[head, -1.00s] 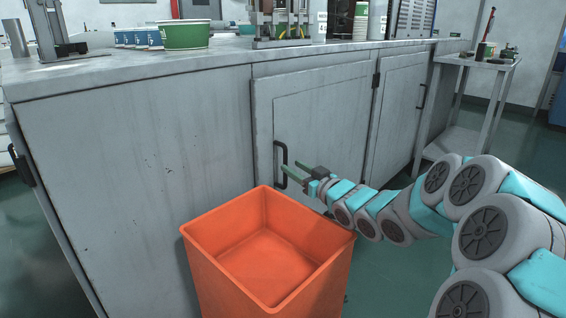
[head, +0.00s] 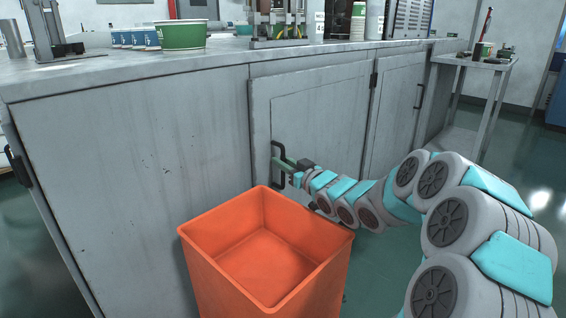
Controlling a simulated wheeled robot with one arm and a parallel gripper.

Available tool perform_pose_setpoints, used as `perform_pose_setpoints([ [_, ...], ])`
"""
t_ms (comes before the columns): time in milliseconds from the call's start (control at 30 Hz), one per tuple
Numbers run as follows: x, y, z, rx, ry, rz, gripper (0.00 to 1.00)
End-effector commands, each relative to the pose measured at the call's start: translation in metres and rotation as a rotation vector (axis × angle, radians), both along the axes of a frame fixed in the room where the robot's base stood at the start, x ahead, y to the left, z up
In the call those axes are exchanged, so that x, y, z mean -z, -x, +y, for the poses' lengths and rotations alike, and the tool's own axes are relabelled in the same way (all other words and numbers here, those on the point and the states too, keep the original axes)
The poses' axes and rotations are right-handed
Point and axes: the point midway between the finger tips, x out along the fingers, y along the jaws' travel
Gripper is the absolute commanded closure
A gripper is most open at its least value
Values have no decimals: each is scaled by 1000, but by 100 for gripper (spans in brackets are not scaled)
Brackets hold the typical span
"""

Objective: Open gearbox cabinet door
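The grey cabinet door (head: 320,120) is in the middle of the head view and looks closed against the cabinet front. Its black bar handle (head: 274,152) stands upright near the door's left edge. Whether the fingers are closed on the bar is too small to tell.
An orange open bin (head: 265,270) stands on the floor in front of the door, close below my gripper. A second door (head: 402,110) is to the right. Cups (head: 183,36) stand on the worktop (head: 120,75). A small side table (head: 473,62) is at the right.

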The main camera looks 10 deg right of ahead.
Motion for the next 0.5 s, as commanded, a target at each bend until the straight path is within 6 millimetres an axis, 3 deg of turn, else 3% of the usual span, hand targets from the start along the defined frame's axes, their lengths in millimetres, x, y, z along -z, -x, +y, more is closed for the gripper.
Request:
perform_pose_setpoints([
  [200, 0, 0, 0, 0, 0, 0, 100],
  [500, 0, 0, 0, 0, 0, 0, 100],
])
